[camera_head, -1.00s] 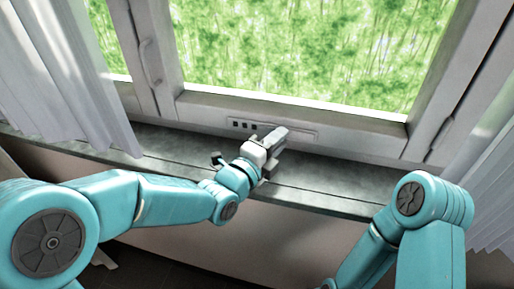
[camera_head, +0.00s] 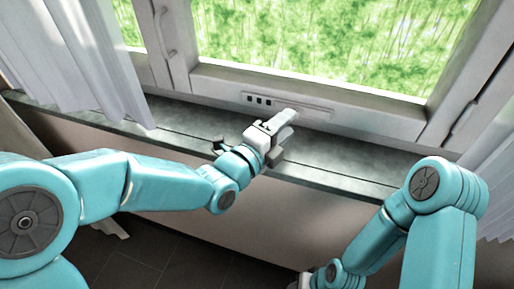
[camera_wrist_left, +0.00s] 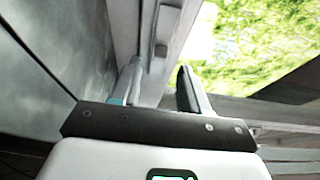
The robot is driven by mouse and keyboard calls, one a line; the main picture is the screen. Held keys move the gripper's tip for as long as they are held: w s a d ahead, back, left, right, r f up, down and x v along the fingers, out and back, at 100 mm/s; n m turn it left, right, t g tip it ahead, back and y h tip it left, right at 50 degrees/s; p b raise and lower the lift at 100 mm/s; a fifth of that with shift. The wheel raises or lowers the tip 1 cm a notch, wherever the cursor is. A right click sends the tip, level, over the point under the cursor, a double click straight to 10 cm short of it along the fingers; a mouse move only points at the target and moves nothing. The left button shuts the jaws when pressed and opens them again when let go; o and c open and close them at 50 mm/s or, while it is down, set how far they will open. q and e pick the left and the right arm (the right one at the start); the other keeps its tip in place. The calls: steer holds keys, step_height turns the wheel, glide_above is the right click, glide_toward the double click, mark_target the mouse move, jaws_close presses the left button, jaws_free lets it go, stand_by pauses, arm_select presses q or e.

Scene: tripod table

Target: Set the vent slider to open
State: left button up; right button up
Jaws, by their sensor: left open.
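The vent strip (camera_head: 318,108) is a pale, narrow panel on the window's lower rail, with several dark slots at its left end. My left gripper (camera_head: 288,115) is just in front of the strip, to the right of the slots, and covers part of it. In the left wrist view the open fingers (camera_wrist_left: 158,88) stand apart, with nothing clearly between them. The strip (camera_wrist_left: 166,22) runs beyond the fingers there, with a small grey block (camera_wrist_left: 160,49) that may be the slider knob. I cannot tell whether a finger touches it.
The grey sill (camera_head: 330,165) runs below the window. White curtains hang at the left (camera_head: 75,60) and right (camera_head: 495,190). A window handle (camera_head: 163,35) is at upper left. My right arm is low at the right. The sill is largely clear.

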arm_select(q)
steer(key=b+v, duration=0.1)
steer(key=v, duration=1.1)
steer(key=shift+s, duration=0.15)
steer(key=shift+a, duration=0.15)
